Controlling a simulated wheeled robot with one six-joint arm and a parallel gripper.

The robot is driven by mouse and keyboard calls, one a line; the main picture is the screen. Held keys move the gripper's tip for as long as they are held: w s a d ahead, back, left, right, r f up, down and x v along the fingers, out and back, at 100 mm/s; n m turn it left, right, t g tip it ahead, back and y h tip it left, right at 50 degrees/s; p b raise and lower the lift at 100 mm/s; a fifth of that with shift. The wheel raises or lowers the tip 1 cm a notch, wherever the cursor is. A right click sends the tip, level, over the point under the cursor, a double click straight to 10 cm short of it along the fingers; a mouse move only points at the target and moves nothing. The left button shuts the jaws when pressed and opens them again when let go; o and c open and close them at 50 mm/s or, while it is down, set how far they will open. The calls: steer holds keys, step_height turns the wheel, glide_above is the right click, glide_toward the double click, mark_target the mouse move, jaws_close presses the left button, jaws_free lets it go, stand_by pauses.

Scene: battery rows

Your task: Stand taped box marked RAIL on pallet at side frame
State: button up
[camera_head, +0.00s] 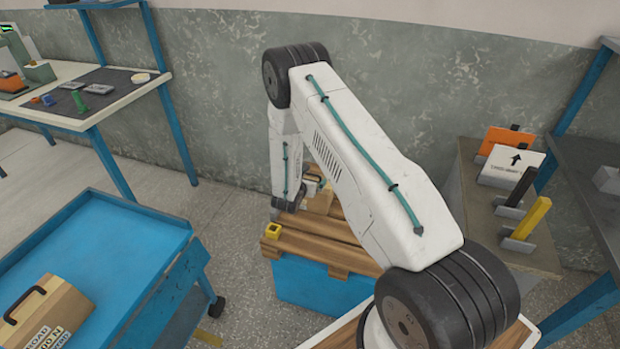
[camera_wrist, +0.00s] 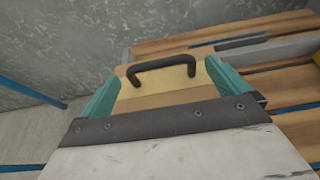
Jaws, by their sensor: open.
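A tan box (camera_wrist: 165,88) with a black handle stands on the wooden-slatted pallet (camera_head: 325,243), seen between my fingers in the wrist view. It shows partly behind my arm in the head view (camera_head: 321,202). No RAIL mark is readable on it. My gripper (camera_wrist: 168,75) is open, with one teal finger on each side of the box; I cannot tell whether they touch it. A grey metal frame piece (camera_wrist: 285,49) lies on the slats behind and right of the box.
A yellow block (camera_head: 272,230) sits at the pallet's left corner. A blue cart (camera_head: 110,245) at left carries another handled box (camera_head: 45,315). A bench (camera_head: 520,250) at right holds orange, white, black and yellow items. A worktable (camera_head: 95,115) stands at back left.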

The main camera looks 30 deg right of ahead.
steer(key=v, duration=0.9)
steer(key=s+d+r+m+g+h, duration=0.1)
steer(key=s+r+m+g, duration=0.3)
steer(key=r, duration=0.6)
steer(key=s+d+r+m+g, duration=0.15)
steer(key=s+r+m, duration=0.3)
steer(key=r, duration=0.45)
steer(key=s+d+r+m+g+h, duration=0.1)
steer(key=s+d+r+m+g, duration=0.25)
steer(key=r, duration=0.65)
steer(key=s+a+r+m+g+y, duration=0.1)
steer(key=s+a+r+m+y, duration=0.45)
steer(key=s, duration=0.75)
steer(key=s+a+r+m+t+y, duration=0.1)
steer(key=s+a+r+m+y, duration=0.2)
steer(key=s+a, duration=0.3)
steer(key=s+a+r+m+t+y, duration=0.2)
steer(key=s+a+r+m+y, duration=0.1)
steer(key=s+a, duration=0.4)
steer(key=shift+s+a+r+m+y, duration=0.35)
steer(key=shift+m+y, duration=0.3)
steer(key=shift+m, duration=0.4)
steer(key=shift+a+f, duration=0.1)
steer(key=shift+a, duration=0.05)
